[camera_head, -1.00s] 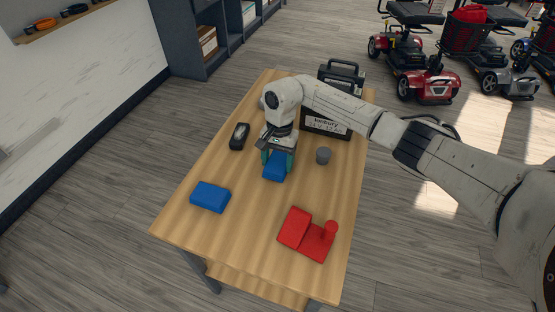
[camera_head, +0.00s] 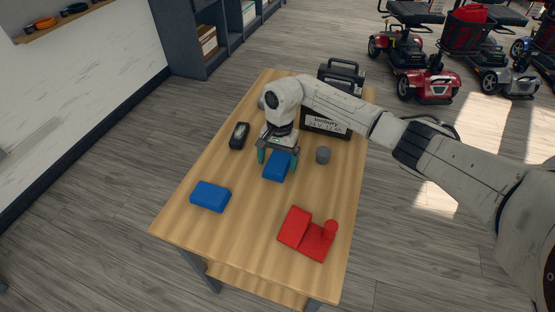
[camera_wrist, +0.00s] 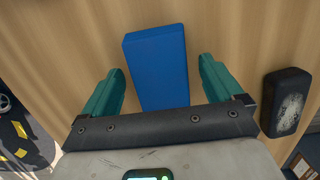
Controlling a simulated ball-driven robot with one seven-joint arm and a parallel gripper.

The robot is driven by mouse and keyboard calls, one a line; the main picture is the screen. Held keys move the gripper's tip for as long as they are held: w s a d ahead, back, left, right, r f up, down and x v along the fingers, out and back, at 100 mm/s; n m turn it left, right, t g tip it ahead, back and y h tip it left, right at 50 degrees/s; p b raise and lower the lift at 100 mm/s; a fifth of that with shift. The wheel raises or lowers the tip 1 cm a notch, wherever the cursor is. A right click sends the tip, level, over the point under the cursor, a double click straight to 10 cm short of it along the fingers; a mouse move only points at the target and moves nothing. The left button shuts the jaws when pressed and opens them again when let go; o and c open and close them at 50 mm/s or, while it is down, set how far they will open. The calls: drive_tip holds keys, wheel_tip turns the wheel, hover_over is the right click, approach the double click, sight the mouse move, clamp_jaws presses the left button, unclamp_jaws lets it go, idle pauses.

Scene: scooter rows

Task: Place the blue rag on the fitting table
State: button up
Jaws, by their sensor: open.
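Two blue folded pieces lie on the wooden table (camera_head: 235,225); I cannot tell from their looks whether both are rags. One blue piece (camera_head: 278,168) lies near the middle, right at my gripper (camera_head: 277,157). The other blue piece (camera_head: 210,196) lies nearer the left front edge. My gripper's teal fingers are open, one on each side of the middle blue piece. In the wrist view, the blue piece (camera_wrist: 158,67) sits between and beyond the open fingers (camera_wrist: 160,82), with gaps on both sides.
A red block-and-post object (camera_head: 307,234) lies at the table's front right. Bare wood lies between the two blue pieces. Scooters (camera_head: 420,72) stand on the floor at back right.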

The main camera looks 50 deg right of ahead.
sight(279, 158)
wheel_tip(279, 158, up, 12)
drive_tip(key=d, duration=0.1)
drive_tip(key=shift+w+d+b, duration=0.3)
drive_tip(key=shift+w, duration=0.05)
drive_tip(key=shift+f, duration=0.1)
